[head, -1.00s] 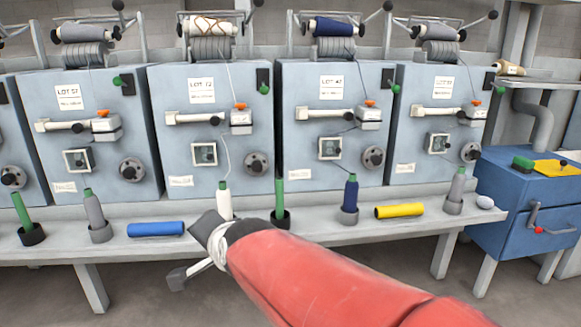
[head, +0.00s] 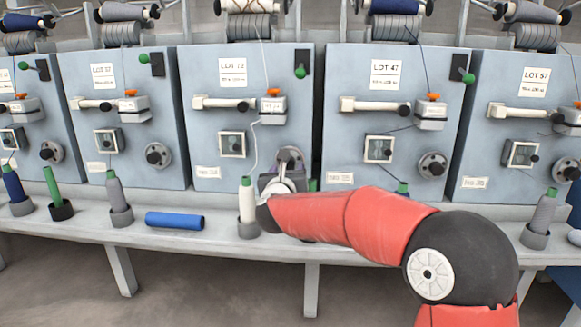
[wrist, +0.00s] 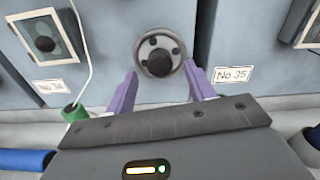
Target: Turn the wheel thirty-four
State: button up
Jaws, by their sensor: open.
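The wheel (head: 289,158) is a grey disc with a dark centre knob, on the lower right of the blue-grey LOT 72 panel (head: 215,125). The wrist view shows this wheel (wrist: 160,54) between a "No 34" label (wrist: 50,87) at its left and a "No 35" label (wrist: 234,74) on the neighbouring panel. My gripper (wrist: 161,70) is open, its two purple fingers spread at either side below the wheel's middle. Nothing is between them except the wheel beyond. I cannot tell whether they touch it. In the head view my gripper (head: 281,182) partly covers the wheel's lower part.
The bench (head: 170,245) runs below the panels. A white bobbin (head: 247,203) stands just left of my gripper, and a blue roll (head: 174,221) lies farther left. A thread (wrist: 84,50) hangs left of the wheel. Another wheel (head: 433,164) is on the LOT 47 panel.

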aim_at(290, 161)
jog(key=shift+w, duration=1.25)
jog(key=c, duration=1)
jog(key=shift+o, duration=0.2)
